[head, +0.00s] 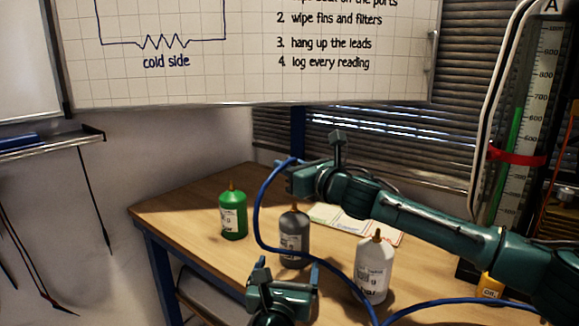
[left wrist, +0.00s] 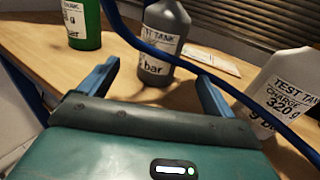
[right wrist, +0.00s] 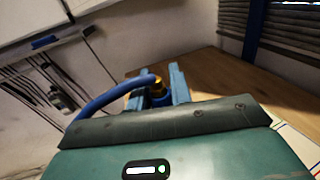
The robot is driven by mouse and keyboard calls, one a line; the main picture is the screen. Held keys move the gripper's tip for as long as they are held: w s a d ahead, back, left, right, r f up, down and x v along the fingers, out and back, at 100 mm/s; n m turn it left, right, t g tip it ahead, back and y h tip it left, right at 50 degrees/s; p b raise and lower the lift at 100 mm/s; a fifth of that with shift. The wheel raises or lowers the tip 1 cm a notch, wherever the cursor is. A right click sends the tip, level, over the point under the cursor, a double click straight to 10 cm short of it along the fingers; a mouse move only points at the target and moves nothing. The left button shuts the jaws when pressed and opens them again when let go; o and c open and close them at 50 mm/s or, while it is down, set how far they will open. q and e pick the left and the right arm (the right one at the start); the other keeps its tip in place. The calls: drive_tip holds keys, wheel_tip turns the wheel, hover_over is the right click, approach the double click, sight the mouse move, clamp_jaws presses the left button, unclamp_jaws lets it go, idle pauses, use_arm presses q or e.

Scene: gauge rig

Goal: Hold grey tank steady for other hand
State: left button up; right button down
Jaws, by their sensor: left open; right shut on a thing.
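The grey tank (head: 293,240) stands upright on the wooden table between a green tank and a white tank. It also shows in the left wrist view (left wrist: 160,45), ahead of my left gripper (left wrist: 158,82) and roughly between its fingers, but apart from them. In the head view my left gripper (head: 287,272) is open and empty, in front of the grey tank. My right gripper (head: 284,172) is above and behind the grey tank, shut on the end of a blue hose (head: 257,218). The right wrist view shows a brass fitting (right wrist: 157,86) at the hose end between its fingers.
The green tank (head: 233,217) stands to the left and the white tank (head: 374,272) to the right. A paper chart (head: 337,218) lies behind. The blue hose loops down past the grey tank's left side in the head view. The table's left end (head: 165,212) is clear.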

wheel_tip(320, 180, up, 8)
drive_tip(key=p, duration=0.8)
drive_tip(key=shift+r, duration=0.2)
